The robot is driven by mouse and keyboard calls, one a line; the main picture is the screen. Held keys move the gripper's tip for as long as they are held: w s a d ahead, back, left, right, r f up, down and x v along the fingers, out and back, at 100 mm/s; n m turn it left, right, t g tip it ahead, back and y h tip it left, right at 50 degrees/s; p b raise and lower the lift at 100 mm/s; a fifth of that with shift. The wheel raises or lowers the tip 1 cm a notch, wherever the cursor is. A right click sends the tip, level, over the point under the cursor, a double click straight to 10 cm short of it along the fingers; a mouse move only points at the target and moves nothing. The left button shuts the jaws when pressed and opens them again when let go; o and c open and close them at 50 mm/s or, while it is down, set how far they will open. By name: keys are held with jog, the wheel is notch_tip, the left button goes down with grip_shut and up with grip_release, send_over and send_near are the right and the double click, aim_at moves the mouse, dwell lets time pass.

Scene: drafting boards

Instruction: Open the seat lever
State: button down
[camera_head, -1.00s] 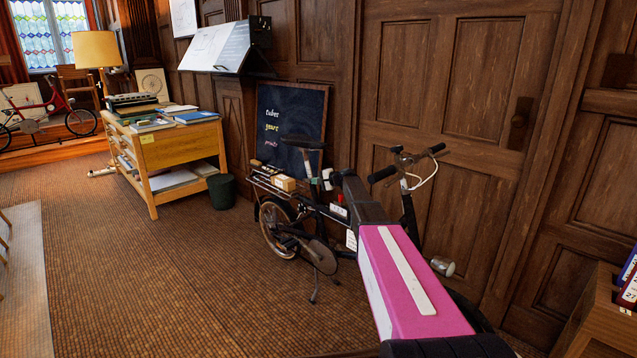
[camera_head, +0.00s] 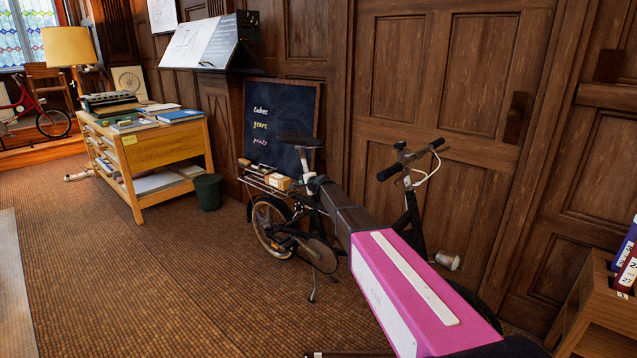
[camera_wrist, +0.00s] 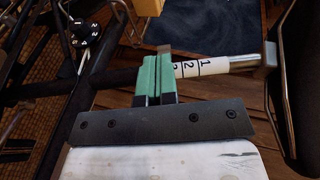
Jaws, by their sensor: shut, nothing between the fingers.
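A folding bicycle with a black seat (camera_head: 298,141) stands upright in front of the door. In the wrist view a pale post with a white numbered band (camera_wrist: 200,68) runs to the right from just beside my gripper (camera_wrist: 158,62). The green fingers are shut together with nothing between them. A small brownish piece shows past their tips; I cannot tell whether it is the seat lever or whether the fingers touch it. A black knob with white numerals (camera_wrist: 85,32) is at upper left. In the head view my pink arm reaches to the bicycle's seat area and hides part of the frame.
Handlebars (camera_head: 410,165) rise right of my arm. A chalkboard (camera_head: 283,125) leans on the wall behind the seat. A wooden desk (camera_head: 160,153) and a dark bin (camera_head: 208,192) stand at left. A wooden shelf with binders (camera_head: 590,300) is at right. Carpet left of the bicycle is clear.

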jog(key=shift+m+t+h, duration=0.3)
jog(key=shift+m+h, duration=0.2)
jog(key=shift+h, duration=0.2)
jog(key=a, duration=0.2)
jog(key=a+f, duration=0.1)
jog(key=a, duration=0.1)
jog(key=shift+w+a+f, duration=0.1)
jog(key=shift+a, duration=0.25)
jog(key=s+a+v, duration=0.1)
jog(key=v, duration=1.2)
jog(key=shift+a+f, duration=0.2)
jog(key=shift+a, duration=0.15)
